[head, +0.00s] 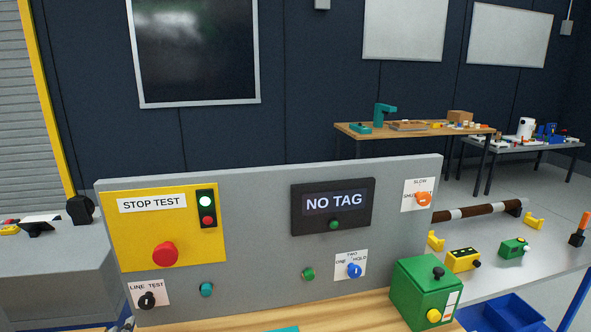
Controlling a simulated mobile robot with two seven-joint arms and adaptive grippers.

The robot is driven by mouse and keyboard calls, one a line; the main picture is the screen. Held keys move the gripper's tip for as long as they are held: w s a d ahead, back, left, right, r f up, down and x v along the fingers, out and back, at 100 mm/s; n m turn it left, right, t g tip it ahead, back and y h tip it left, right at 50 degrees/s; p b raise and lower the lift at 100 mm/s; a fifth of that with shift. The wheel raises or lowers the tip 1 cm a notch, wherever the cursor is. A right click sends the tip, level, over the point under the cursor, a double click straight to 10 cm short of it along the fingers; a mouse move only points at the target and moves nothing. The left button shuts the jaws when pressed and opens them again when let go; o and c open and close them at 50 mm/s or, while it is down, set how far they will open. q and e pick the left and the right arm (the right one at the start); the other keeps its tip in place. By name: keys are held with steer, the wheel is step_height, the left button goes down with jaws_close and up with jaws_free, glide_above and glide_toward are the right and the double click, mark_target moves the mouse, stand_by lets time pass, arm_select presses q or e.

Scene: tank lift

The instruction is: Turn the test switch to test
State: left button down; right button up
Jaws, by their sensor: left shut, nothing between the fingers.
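The test switch (147,300) is a small black knob on a white label reading LINE and TEST, low at the left end of the grey panel (250,255). The knob is too small to tell which word it points to. On the yellow plate (130,240) above it are the words STOP TEST, a red push button (165,254) and a lamp unit (207,208) with its green-white upper lamp bright and its red lower one dimmer. I cannot make out either of my grippers in the head view, and nothing is seen touching the switch.
A display (333,204) reads NO TAG. Blue (354,271) and orange (423,199) knobs sit to the right. A green box (425,290) stands on the wooden top by the panel's right end. The space before the switch looks clear.

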mark_target(148, 300)
arm_select(q)
steer(key=shift+s, duration=0.25)
steer(key=w+m, duration=0.3)
steer(key=m, duration=0.1)
steer(key=w+m, duration=0.2)
steer(key=shift+w+a+r, duration=0.2)
steer(key=shift+w+a, duration=0.1)
steer(key=shift+a, duration=0.05)
stand_by(0.9)
steer(key=shift+w+d+r, duration=0.1)
stand_by(0.6)
